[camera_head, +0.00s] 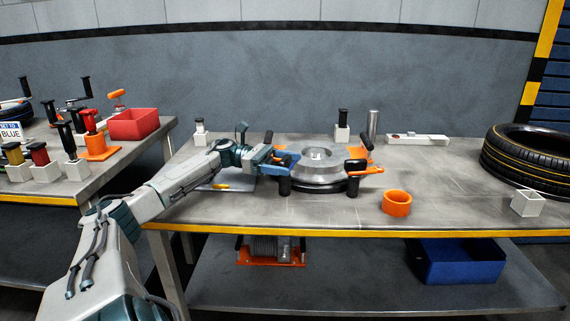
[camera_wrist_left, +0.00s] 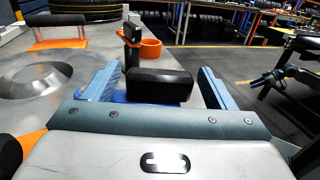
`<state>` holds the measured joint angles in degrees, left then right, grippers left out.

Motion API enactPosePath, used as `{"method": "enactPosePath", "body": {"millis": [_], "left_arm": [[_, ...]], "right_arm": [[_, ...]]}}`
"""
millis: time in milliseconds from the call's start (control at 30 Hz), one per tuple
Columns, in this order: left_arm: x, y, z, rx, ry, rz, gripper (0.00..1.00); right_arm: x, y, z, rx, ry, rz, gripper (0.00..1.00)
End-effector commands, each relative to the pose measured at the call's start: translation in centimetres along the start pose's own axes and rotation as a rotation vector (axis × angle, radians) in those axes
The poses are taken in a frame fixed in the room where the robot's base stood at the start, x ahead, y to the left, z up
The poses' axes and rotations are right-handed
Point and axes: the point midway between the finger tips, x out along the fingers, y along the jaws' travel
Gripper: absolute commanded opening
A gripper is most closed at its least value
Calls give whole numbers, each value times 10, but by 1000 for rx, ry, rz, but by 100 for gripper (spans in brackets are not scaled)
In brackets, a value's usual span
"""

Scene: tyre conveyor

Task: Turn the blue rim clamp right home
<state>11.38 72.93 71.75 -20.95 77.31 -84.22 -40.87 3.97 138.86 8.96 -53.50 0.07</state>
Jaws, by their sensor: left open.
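The blue rim clamp (camera_head: 288,160) sits at the left edge of the silver wheel rim (camera_head: 318,157) on the workbench. My left gripper (camera_head: 272,156) is at the clamp. In the left wrist view its two blue-grey fingers (camera_wrist_left: 158,86) stand open, one on each side of the clamp's black handle (camera_wrist_left: 160,79). Gaps show between fingers and handle. Part of the clamp's blue body (camera_wrist_left: 128,97) shows below the handle; the rest is hidden by my gripper. The rim (camera_wrist_left: 35,75) lies to the left in that view. My right gripper is not seen.
Orange clamps with black handles (camera_head: 372,170) sit at the rim's right and back. An orange ring (camera_head: 397,203) stands right of the rim. A tyre (camera_head: 530,155) and a white block (camera_head: 527,203) are at the bench's right. A metal cylinder (camera_head: 373,125) stands behind.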

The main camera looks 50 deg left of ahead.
Motion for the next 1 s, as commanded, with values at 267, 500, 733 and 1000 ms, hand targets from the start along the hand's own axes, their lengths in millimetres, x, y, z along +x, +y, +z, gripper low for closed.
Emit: {"method": "enactPosePath", "body": {"millis": [267, 500, 733, 1000], "left_arm": [[-24, 1, -1, -2, 4, 4, 78], [-74, 1, -1, 0, 2, 4, 78], [-103, 0, -1, 0, 0, 2, 78], [-108, 0, 0, 0, 0, 0, 78]], "right_arm": [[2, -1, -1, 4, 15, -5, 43], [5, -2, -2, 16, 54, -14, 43], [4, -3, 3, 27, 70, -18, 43], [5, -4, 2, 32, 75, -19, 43]]}}
